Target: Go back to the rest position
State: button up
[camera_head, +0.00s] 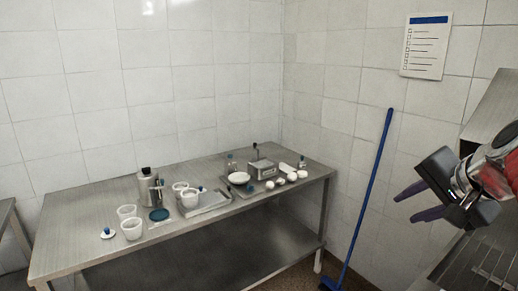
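My gripper (405,208) is at the right side of the view, in front of the tiled wall and well apart from the steel table. Its two dark purple fingers point left and stand apart, with nothing seen between them. Its body is black, with a red and silver arm link behind it that runs off the right edge.
A steel table (85,235) holds white perforated baskets (131,229), a metal canister (148,187), a tray (213,203) and a metal box (262,169). A blue broom (370,190) leans on the wall. A steel surface (480,262) lies below my gripper.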

jog(key=s+a+f+n+g, duration=0.3)
jog(key=s+a+f+n, duration=0.8)
jog(key=s+a+f, duration=0.3)
jog(key=a+f, duration=0.3)
jog(key=f, duration=0.1)
jog(key=shift+s+n, duration=0.2)
jog(key=shift+n, duration=0.2)
jog(key=shift+f, duration=0.1)
